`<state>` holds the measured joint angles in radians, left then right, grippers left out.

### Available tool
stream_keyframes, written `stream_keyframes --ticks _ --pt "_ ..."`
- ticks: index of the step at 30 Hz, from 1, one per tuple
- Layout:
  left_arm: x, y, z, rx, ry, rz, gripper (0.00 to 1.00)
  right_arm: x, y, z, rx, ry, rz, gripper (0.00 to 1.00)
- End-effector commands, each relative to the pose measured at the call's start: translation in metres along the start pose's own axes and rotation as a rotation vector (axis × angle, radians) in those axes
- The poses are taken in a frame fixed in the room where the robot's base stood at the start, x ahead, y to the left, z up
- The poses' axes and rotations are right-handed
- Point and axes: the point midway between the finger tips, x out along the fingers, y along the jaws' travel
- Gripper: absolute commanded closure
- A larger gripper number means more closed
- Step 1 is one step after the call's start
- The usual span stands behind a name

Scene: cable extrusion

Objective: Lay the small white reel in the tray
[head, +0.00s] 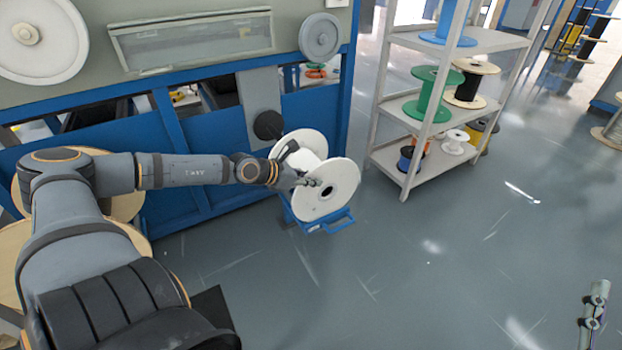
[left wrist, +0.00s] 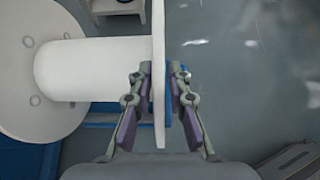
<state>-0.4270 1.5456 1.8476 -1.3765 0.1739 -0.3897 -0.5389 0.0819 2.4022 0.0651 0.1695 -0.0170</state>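A white reel (head: 335,172) with two round flanges and a plain white core (left wrist: 85,70) is in front of the blue machine in the head view. My left gripper (head: 310,182) is at the reel's near flange. In the left wrist view its fingers (left wrist: 160,85) stand one on each side of the flange edge and look closed on it. A blue tray-like frame (head: 342,222) shows low under the reel, mostly hidden by it; I cannot tell if they touch. My right gripper (head: 597,300) shows partly at the lower right edge, its opening unclear.
A grey shelf rack (head: 425,165) to the right holds a green reel (head: 432,92), a smaller white reel (head: 456,141) and several others. The blue machine (head: 220,150) stands behind the reel. The floor at the middle and right is clear.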

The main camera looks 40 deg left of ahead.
Motion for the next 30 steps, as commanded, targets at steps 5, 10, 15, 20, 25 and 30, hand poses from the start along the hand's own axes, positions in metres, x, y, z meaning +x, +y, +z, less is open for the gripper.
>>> stream_keyframes --ticks 5,10,15,20,25,30 --pt "0.000 0.000 0.000 -0.001 0.000 0.000 0.65 0.000 0.000 0.000 0.000 0.000 0.000 0.66" --pt "0.000 0.000 -0.001 -0.004 0.003 -0.001 0.65 0.000 0.000 0.000 0.000 0.000 0.000 0.66" --pt "-0.007 0.000 0.011 -0.003 0.002 -0.001 0.65 0.006 0.000 -0.013 0.000 0.001 0.000 0.66" --pt "-0.027 0.001 0.042 -0.002 0.002 0.000 0.65 0.022 0.001 -0.045 0.000 0.001 0.000 0.66" --pt "-0.048 -0.001 0.075 -0.002 0.001 0.000 0.65 0.040 0.002 -0.081 0.000 0.000 0.000 0.66" --pt "-0.055 -0.014 0.084 0.007 0.010 -0.007 0.65 0.049 0.003 -0.099 0.000 0.000 0.000 0.66"
